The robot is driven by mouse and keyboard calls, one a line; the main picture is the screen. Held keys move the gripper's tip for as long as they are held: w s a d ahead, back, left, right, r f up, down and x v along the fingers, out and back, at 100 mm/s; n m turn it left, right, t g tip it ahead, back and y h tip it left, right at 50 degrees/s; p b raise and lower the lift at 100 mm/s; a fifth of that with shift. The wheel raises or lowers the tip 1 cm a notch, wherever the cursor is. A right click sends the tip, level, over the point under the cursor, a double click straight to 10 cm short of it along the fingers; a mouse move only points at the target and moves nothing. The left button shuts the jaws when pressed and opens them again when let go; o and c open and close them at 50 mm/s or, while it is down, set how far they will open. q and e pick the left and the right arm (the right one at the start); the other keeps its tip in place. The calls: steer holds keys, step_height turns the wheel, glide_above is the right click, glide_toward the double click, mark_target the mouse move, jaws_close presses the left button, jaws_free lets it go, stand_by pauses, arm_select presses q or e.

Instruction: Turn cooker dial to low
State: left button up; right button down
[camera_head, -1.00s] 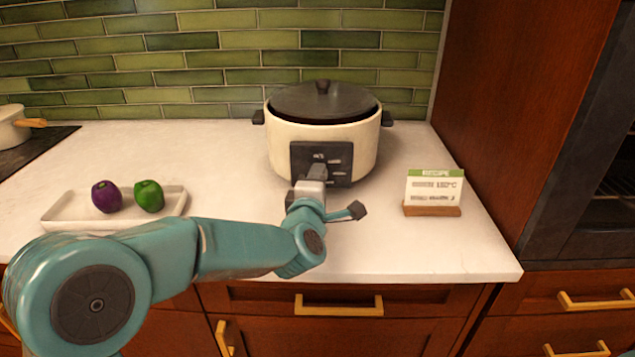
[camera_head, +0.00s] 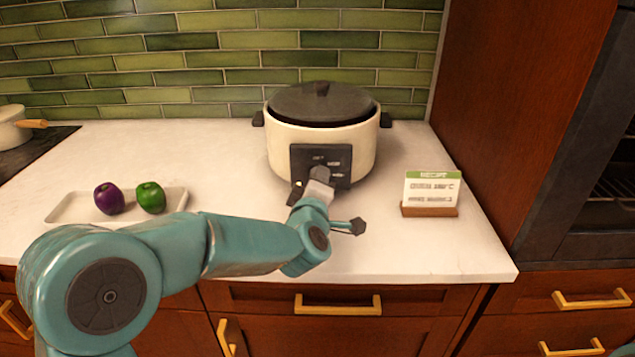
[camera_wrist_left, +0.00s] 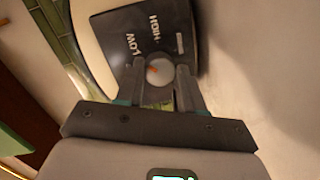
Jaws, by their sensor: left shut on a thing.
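The cream cooker (camera_head: 362,150) with a dark lid stands at the back of the counter. Its black control panel (camera_head: 303,157) faces me. My left gripper (camera_head: 319,176) is at the lower part of this panel and hides the dial in the head view. In the left wrist view, the pale round dial (camera_wrist_left: 160,78) sits between the two fingers of my left gripper (camera_wrist_left: 160,71), which is shut on it. An orange mark on the dial is on the side nearer the LOW label (camera_wrist_left: 132,60). The HIGH label (camera_wrist_left: 153,28) is farther off. My right gripper is not in view.
A recipe card (camera_head: 432,187) in a wooden stand is right of the cooker. A white tray (camera_head: 75,207) with a purple and a green vegetable is at left. A pot (camera_head: 12,128) is on the far-left hob. Counter between tray and cooker is clear.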

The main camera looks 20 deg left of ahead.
arm_select(q)
steer(key=shift+r, duration=0.1)
steer(key=o, duration=1)
steer(key=shift+o, duration=0.2)
steer(key=v, duration=1.6)
steer(key=shift+s+b, duration=0.15)
steer(key=shift+b, duration=0.25)
